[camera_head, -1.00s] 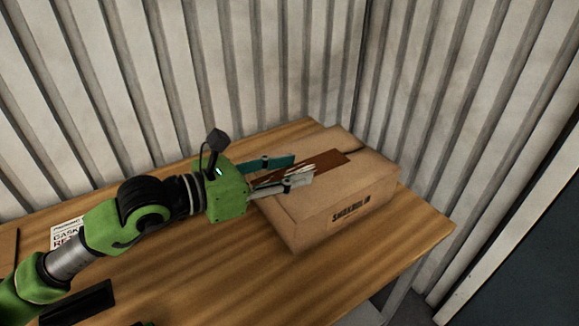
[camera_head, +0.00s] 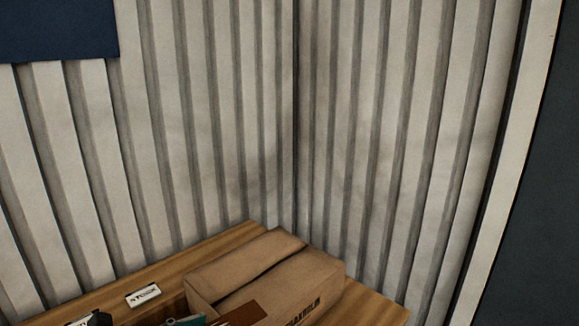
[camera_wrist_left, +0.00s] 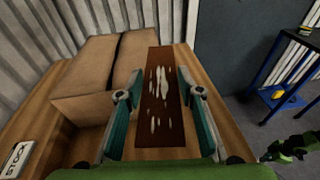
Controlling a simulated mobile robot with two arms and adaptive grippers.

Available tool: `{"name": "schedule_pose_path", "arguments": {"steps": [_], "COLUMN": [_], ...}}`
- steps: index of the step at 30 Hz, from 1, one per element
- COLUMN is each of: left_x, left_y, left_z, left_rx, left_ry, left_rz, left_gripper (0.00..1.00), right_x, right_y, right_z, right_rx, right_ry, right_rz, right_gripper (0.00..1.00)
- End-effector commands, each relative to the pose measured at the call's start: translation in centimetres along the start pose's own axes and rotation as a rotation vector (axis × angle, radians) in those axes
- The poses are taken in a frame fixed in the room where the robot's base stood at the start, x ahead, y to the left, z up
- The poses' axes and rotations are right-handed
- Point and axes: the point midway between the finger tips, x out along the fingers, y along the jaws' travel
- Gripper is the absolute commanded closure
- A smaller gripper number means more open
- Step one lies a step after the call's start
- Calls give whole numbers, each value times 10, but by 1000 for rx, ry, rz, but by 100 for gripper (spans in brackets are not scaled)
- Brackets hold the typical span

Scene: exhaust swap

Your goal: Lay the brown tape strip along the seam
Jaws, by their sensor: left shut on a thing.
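The brown tape strip (camera_wrist_left: 158,120) is a flat dark brown piece with pale streaks. It lies between the teal-lined fingers of my left gripper (camera_wrist_left: 160,95), which is shut on it. A cardboard box (camera_wrist_left: 82,70) stands on the table to the left of the strip in the wrist view. The box's top seam (camera_wrist_left: 118,48) shows as a dark line. In the head view, the strip's end (camera_head: 243,313) overlaps the near side of the box (camera_head: 265,268), and a teal finger shows at the bottom edge. I cannot tell whether strip and box touch.
The wooden table (camera_head: 215,247) stands in a corner of corrugated walls. A small white label block (camera_head: 143,295) lies left of the box. A blue-framed shelf (camera_wrist_left: 275,93) stands at the right in the wrist view. A green and black part, perhaps my right arm, shows at lower right.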

Motion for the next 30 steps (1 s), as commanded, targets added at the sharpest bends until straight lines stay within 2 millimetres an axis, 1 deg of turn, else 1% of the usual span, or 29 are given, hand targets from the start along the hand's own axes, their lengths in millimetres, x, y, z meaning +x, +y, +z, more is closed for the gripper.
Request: {"name": "schedule_pose_path", "arguments": {"steps": [1, 3, 7, 12, 16, 19, 22, 30], "left_x": [-8, -19, -36, -48, -50, -46, -34, 12], "left_y": [-3, -7, -16, -23, -24, -21, -15, 3], "left_z": [-9, -20, -35, -45, -47, -42, -33, 14], "left_rx": [-8, -3, 5, 13, 14, 18, 19, 12], "left_ry": [-3, -2, -1, 0, 1, 1, 3, 5], "left_rz": [-8, -23, -44, -56, -59, -56, -47, 15], "left_gripper": [83, 83, 83, 83, 83, 83, 83, 83], "right_x": [0, 0, 0, 0, 0, 0, 0, 0], "right_y": [0, 0, 0, 0, 0, 0, -1, -1], "right_z": [0, 0, 0, 0, 0, 0, 0, 0], "right_rx": [0, 0, 0, 0, 0, 0, 0, 1], "right_ry": [0, 0, 0, 0, 0, 0, 0, 0], "right_rz": [0, 0, 0, 0, 0, -1, -1, -1], "right_gripper": [100, 100, 100, 100, 100, 100, 100, 100]}}
